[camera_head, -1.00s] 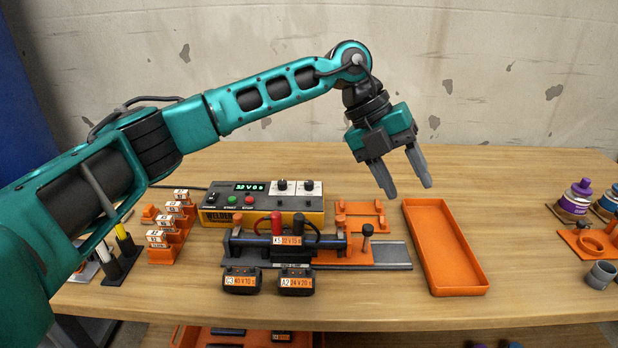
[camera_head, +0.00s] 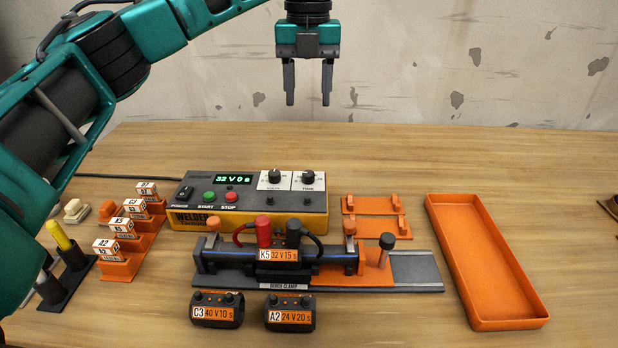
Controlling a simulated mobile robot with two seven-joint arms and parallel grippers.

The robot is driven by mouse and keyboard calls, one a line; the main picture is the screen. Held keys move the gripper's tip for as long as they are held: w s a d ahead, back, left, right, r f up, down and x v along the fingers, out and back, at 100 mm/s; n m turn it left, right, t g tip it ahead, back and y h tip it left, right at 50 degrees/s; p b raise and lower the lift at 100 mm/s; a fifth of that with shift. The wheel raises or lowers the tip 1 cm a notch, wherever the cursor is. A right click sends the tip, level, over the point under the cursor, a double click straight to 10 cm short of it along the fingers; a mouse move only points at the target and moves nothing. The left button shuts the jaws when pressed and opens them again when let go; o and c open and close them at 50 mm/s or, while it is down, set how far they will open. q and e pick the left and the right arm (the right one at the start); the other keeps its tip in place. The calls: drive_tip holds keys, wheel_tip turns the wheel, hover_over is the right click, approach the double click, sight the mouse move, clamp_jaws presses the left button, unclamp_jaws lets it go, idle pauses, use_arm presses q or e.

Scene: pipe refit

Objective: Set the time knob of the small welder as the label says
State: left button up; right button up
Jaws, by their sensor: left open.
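The small welder (camera_head: 262,205) is a yellow and grey box at the middle back of the table. Its green display (camera_head: 233,180) reads 32 V 0 s. The time knob (camera_head: 308,177) is the right one of two black knobs on white plates; the volts knob (camera_head: 274,176) is left of it. The orange label (camera_head: 282,254) on the clamped K5 coupler reads 32 V 15 s. My left gripper (camera_head: 308,98) is open and empty, pointing down, high above and behind the time knob. My right gripper is not in view.
Red and black leads run to the coupler in the bench clamp (camera_head: 420,272). Loose couplers C3 (camera_head: 217,310) and A2 (camera_head: 290,314) lie in front. An orange tray (camera_head: 490,262) is at right, tag holders (camera_head: 120,262) at left. Table right of the tray is mostly clear.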

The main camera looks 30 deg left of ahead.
sight(308, 172)
use_arm(q)
wheel_tip(308, 172, down, 15)
drive_tip(key=b, duration=0.4)
drive_tip(key=shift+s+d+r+b, duration=0.1)
drive_tip(key=shift+s+r+b, duration=0.05)
drive_tip(key=shift+b, duration=0.15)
drive_tip(key=shift+f, duration=0.35)
clamp_jaws()
